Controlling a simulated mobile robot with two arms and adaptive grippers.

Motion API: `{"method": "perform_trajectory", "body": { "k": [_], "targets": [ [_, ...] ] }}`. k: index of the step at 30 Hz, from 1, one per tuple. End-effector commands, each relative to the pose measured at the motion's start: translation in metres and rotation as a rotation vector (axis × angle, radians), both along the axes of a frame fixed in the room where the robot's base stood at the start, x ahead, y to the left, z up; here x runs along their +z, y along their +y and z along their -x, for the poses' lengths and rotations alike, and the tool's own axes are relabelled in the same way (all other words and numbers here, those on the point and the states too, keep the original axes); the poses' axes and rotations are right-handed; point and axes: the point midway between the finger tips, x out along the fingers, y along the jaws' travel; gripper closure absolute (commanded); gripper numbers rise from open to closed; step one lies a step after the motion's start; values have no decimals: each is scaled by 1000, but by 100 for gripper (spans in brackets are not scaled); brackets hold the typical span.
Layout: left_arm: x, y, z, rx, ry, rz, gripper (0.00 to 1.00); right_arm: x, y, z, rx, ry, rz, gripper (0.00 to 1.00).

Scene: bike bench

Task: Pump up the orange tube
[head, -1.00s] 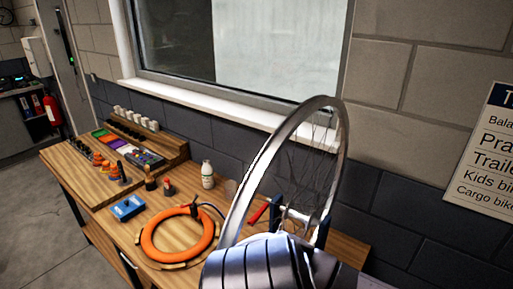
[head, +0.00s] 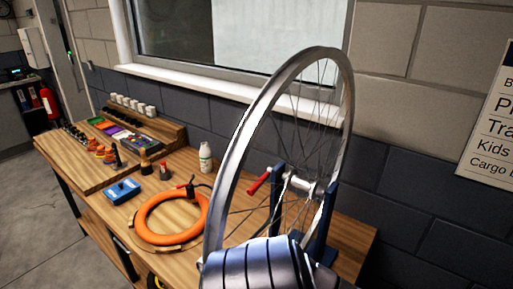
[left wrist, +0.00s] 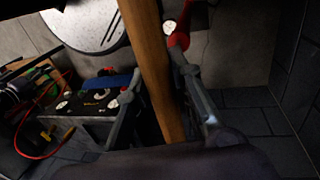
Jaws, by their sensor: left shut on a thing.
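The orange tube (head: 142,219) lies as a ring on a wooden ring-shaped base on the bench, left of the wheel in the head view. A dark fitting (head: 191,189) stands at the tube's far right edge, and a thin dark line leads from it toward the wheel. In the left wrist view my left gripper (left wrist: 156,72) is shut on a wooden bar (left wrist: 151,45) that runs between its fingers. A red part (left wrist: 180,38) is by the right fingertip. What the bar belongs to is not clear. My right gripper is not in view.
A bicycle wheel (head: 224,170) stands upright in a blue stand (head: 276,205) to the right of the tube. A blue box (head: 122,191), small bottles and a white bottle (head: 205,157) stand around the tube. A wooden rack (head: 150,128) is at the back.

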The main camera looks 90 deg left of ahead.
Motion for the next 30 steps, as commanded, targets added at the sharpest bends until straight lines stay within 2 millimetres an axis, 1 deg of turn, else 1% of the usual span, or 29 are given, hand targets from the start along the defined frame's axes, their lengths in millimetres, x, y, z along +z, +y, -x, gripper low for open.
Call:
{"method": "perform_trajectory", "body": {
  "k": [1,16,17,18,30],
  "targets": [
    [-12,10,-9,11,-20,-18,100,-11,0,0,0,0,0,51],
    [-93,10,-10,9,-21,-20,100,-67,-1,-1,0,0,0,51],
    [-84,11,-11,9,-23,-20,100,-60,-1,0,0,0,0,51],
    [-83,11,-10,9,-22,-21,100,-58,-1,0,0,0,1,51],
    [-82,10,-10,7,-23,-18,100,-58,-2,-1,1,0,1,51]
  ]
}}
